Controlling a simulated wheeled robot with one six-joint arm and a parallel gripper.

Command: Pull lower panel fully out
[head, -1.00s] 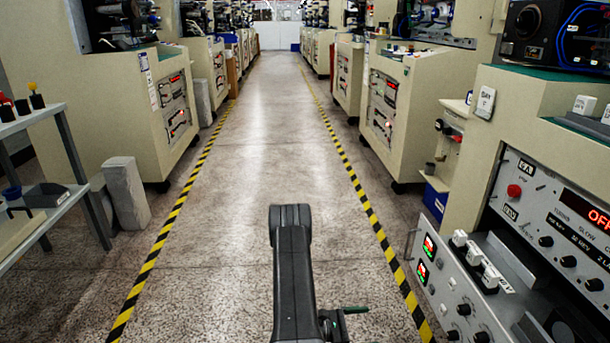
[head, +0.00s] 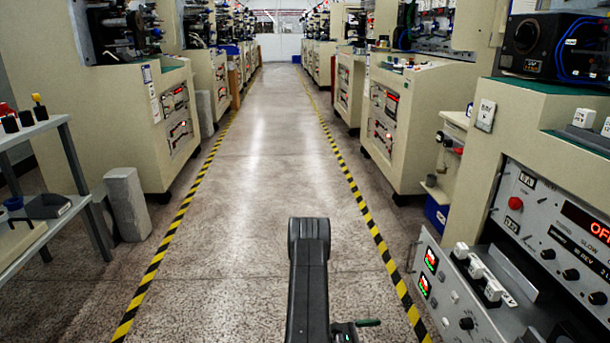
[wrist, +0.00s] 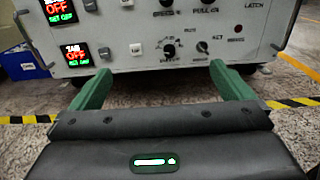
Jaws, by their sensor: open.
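The lower panel (head: 438,285) is a grey metal front with two lit displays and dark knobs, at the right in the head view. It stands out from the near cream machine, with white switches behind its top edge. In the wrist view the panel (wrist: 140,32) fills the top, with red OFF readings at left, knobs in the middle and a LATCH label at right. Thin handles show at its two sides. My gripper (wrist: 160,86) is open, its green fingers wide apart and empty, in front of the panel's lower edge. In the head view only a green finger shows, low beside my dark arm.
The upper control panel (head: 560,225) with a red button sits above. An aisle floor (head: 250,190) between striped lines is clear. A shelf (head: 45,205) and a grey block (head: 127,203) stand at left. A blue bin (wrist: 22,58) shows in the wrist view.

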